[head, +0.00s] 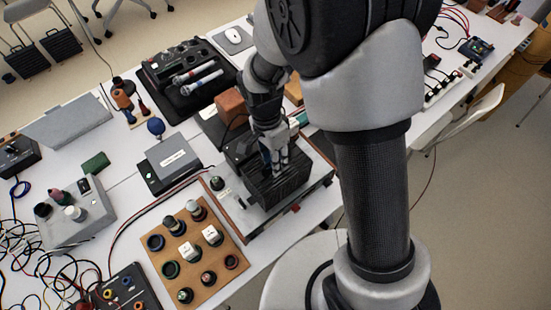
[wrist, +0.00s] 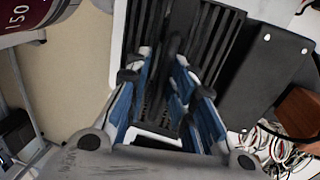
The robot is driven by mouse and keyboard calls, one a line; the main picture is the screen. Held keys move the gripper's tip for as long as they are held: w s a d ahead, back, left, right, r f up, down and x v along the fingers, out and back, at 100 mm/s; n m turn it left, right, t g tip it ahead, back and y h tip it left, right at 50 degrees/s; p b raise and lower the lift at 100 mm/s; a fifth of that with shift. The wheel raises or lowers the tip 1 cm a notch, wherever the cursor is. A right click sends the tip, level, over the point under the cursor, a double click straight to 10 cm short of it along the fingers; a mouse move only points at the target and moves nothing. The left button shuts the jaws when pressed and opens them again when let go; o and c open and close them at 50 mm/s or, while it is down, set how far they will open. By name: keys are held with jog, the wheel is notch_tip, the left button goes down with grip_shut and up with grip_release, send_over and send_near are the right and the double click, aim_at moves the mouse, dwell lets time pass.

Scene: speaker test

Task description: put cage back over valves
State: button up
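The black slatted cage (head: 272,190) sits on or just above a flat unit with a reddish-brown edge, right of centre in the head view. I cannot tell whether it touches the unit. No valves can be made out; the cage hides what is under it. My gripper (head: 274,158) points down at the cage's top. In the wrist view the cage's slats (wrist: 213,35) fill the upper middle. There my gripper's blue-padded fingers (wrist: 163,68) stand apart, with a dark bar of the cage between them. I cannot tell whether they press on it.
A wooden board (head: 190,250) with several round parts lies close in front-left of the cage. A grey box (head: 172,162) stands to the left, and a black tray (head: 190,75) lies behind. An orange-brown block (head: 231,103) is near my wrist. Loose cables lie at the far left.

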jog(key=shift+o, duration=0.4)
jog(key=shift+w+a+r, duration=0.1)
jog(key=shift+w+r, duration=0.05)
jog(key=shift+r, duration=0.25)
notch_tip(320, 180, up, 10)
jog(key=w+a, duration=0.1)
jog(key=w, duration=0.1)
jog(key=s+d+r+n+t+y, duration=0.1)
jog(key=s+d+r+n, duration=0.15)
jog(key=d+r, duration=0.2)
jog(key=s+d+r+n+t, duration=0.2)
jog(key=s+d+r, duration=0.15)
jog(key=r, duration=0.25)
jog(key=s+d+r+n+t, duration=0.2)
jog(key=s+n, duration=0.4)
jog(key=s, duration=0.3)
jog(key=shift+s+d+r+n+t, duration=0.3)
jog(key=shift+d+t, duration=0.4)
jog(key=shift+d, duration=0.5)
jog(key=shift+w, duration=0.1)
